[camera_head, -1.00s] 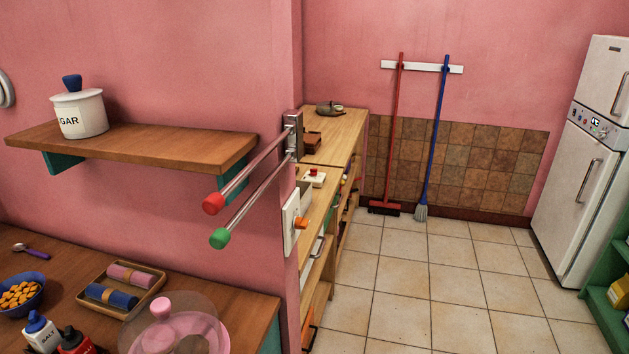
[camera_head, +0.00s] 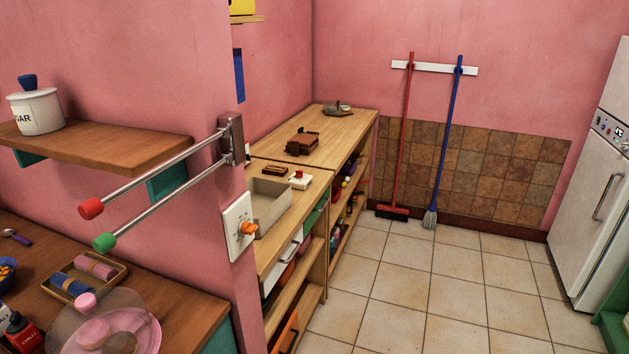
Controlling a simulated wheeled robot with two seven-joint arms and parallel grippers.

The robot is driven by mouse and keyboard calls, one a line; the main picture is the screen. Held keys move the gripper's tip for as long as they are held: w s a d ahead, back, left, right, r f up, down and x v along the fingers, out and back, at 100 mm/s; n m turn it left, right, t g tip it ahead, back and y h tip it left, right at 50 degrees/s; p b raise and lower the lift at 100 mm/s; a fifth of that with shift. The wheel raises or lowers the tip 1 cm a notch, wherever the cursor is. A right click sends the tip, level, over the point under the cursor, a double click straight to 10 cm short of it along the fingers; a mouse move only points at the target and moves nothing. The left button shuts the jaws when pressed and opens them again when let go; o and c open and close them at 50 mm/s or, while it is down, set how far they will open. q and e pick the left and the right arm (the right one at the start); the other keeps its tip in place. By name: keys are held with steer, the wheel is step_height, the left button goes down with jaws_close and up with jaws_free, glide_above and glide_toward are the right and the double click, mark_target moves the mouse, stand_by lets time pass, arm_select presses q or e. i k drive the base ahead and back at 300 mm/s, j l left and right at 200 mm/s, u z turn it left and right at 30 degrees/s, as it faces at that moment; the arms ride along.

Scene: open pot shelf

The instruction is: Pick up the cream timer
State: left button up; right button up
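A small cream box with a red knob (camera_head: 299,180) sits on the wooden counter (camera_head: 275,150), beside a pale grey open bin. It looks like the cream timer, but it is too small to be sure. A cream wall plate with an orange knob (camera_head: 240,228) is fixed on the end of the pink wall, nearer to me. Neither of my grippers is in view.
Two metal rails with red (camera_head: 91,208) and green (camera_head: 105,242) ends stick out from the wall end at left. A shelf with a sugar jar (camera_head: 38,112) is at left. A broom (camera_head: 406,140) and mop (camera_head: 444,140) hang at the back. Tiled floor (camera_head: 440,290) is clear.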

mark_target(301, 183)
steer(key=i+l, duration=0.65)
steer(key=l, duration=0.25)
steer(key=i+l, duration=0.3)
steer(key=i, duration=0.25)
steer(key=i+l+u, duration=0.1)
steer(key=i+l, duration=0.2)
steer(key=i, duration=0.25)
steer(key=i+l, duration=0.3)
steer(key=i, duration=0.25)
